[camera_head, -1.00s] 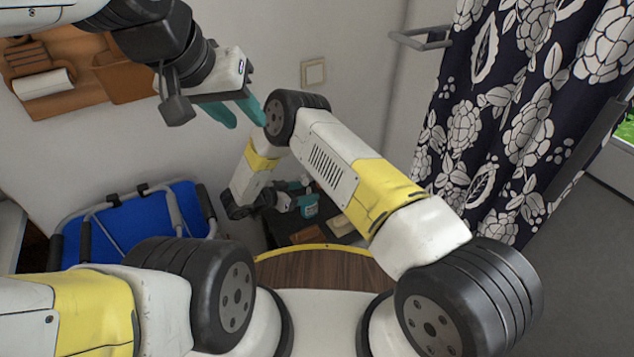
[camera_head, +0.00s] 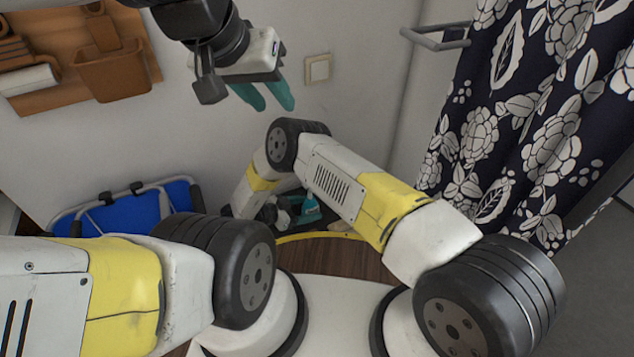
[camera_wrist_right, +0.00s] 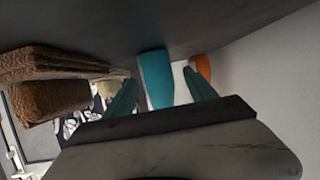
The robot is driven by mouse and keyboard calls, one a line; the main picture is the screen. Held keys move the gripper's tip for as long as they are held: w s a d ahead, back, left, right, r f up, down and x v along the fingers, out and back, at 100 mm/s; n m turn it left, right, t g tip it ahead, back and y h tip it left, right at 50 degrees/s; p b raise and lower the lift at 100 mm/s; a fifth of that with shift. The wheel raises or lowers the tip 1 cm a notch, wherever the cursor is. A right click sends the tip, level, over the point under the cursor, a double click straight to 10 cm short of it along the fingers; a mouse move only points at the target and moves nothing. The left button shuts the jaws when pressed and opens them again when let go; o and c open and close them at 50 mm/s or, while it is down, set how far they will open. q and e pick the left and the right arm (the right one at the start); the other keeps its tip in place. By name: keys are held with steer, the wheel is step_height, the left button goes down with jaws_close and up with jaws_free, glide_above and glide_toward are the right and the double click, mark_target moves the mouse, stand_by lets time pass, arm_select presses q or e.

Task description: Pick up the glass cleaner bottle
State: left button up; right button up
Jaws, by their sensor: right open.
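The glass cleaner bottle is a small teal bottle (camera_head: 310,210) with a light mark on its front, low in the middle of the head view. In the right wrist view the teal bottle (camera_wrist_right: 156,80) shows between the two fingers of my right gripper (camera_wrist_right: 162,95), with gaps on both sides. That gripper is open; in the head view it is small and partly hidden by my arm. My left gripper (camera_head: 273,103) is high in front of the wall, its two teal fingers apart and nothing between them.
In the right wrist view brown woven items (camera_wrist_right: 55,85) lie left of the bottle and an orange object (camera_wrist_right: 202,67) to its right, along a dark surface (camera_wrist_right: 230,30).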

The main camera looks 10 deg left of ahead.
mark_target(318, 206)
steer(key=x, duration=0.4)
steer(key=shift+d+r, duration=0.1)
steer(key=shift+r, duration=0.05)
steer(key=shift+c, duration=0.5)
jaws_close()
steer(key=shift+w+r, duration=0.1)
steer(key=shift+r, duration=0.05)
